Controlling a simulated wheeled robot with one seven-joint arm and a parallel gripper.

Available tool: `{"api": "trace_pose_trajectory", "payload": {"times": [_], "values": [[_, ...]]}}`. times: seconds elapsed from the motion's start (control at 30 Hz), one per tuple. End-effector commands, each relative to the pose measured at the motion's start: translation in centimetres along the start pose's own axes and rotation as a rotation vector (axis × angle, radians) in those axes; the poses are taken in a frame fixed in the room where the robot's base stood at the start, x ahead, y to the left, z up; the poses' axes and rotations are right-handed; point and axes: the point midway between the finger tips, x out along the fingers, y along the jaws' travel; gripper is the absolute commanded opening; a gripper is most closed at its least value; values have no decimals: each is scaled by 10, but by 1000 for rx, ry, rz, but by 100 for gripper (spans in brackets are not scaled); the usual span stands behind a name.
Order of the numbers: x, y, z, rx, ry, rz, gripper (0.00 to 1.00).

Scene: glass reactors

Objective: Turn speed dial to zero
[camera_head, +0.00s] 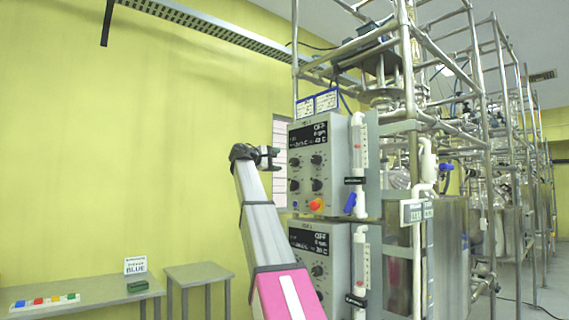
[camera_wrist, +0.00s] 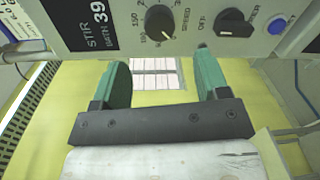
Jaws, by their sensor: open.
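The speed dial (camera_wrist: 159,22) is a black round knob with a pale pointer on a grey control panel, with numbers around it and the word SPEED beside it. It lies beyond my gripper (camera_wrist: 161,56), roughly in line with the space between the two green fingers. The fingers are apart with nothing between them, and I see no contact with the dial. In the head view, my gripper (camera_head: 270,157) is just left of the upper control box (camera_head: 336,140), near its knobs. I cannot tell there which knob is the speed dial.
A second black knob (camera_wrist: 236,22) and a blue button (camera_wrist: 277,25) sit right of the dial. An orange-red knob (camera_head: 316,205) is low on the upper box. A similar lower box (camera_head: 335,235) is beneath. Metal framing stands right; the yellow wall side is open.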

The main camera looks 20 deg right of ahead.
Motion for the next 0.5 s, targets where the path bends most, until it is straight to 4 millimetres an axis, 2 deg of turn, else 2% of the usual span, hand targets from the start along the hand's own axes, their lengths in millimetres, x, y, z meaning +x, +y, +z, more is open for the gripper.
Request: {"api": "trace_pose_trajectory", "payload": {"times": [0.03, 0.2, 0.5], "values": [[-9, -1, 0, 0, 2, 0, 68], [-25, 0, 0, -1, 0, 0, 68], [-29, 0, 0, -1, -1, 0, 68]]}}
